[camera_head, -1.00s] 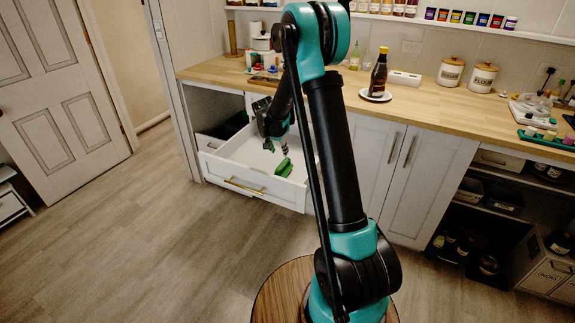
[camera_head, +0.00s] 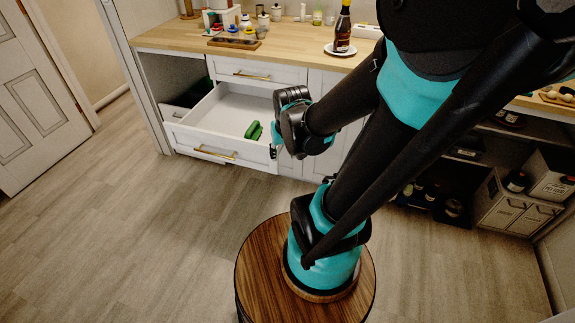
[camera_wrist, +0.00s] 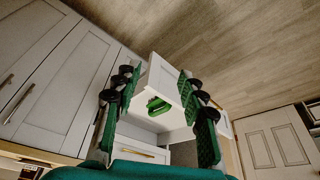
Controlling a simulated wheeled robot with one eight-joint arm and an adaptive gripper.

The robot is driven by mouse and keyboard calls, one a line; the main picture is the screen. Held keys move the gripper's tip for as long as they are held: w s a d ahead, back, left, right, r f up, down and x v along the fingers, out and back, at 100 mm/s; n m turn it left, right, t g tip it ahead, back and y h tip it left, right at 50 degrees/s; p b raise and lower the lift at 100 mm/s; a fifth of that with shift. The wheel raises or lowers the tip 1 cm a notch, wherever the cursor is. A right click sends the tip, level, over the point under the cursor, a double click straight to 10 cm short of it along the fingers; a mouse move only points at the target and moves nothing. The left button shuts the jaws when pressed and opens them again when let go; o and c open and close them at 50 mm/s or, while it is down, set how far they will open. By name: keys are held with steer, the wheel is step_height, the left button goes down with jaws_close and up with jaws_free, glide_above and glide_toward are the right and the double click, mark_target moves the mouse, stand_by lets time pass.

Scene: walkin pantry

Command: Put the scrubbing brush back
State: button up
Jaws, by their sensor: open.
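A green scrubbing brush (camera_head: 253,130) lies in the open white drawer (camera_head: 196,141), near its front right corner. In the wrist view the brush (camera_wrist: 158,105) shows between my fingers but well beyond them, inside the drawer (camera_wrist: 165,76). My gripper (camera_wrist: 160,72) is open and empty, with green pads on both fingers. In the head view my gripper (camera_head: 274,146) is just right of the drawer's front corner, partly hidden behind my wrist. It does not touch the brush.
A closed drawer (camera_head: 258,72) is above the open one. The wooden counter (camera_head: 290,45) holds a dark bottle (camera_head: 342,28) on a plate and a tray of small jars (camera_head: 234,42). An open shelf (camera_head: 440,200) is at right.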

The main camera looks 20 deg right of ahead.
steer(key=shift+n, duration=0.4)
steer(key=s, duration=0.2)
steer(key=s+f, duration=0.1)
steer(key=s, duration=0.1)
steer(key=shift+f, duration=0.2)
stand_by(0.6)
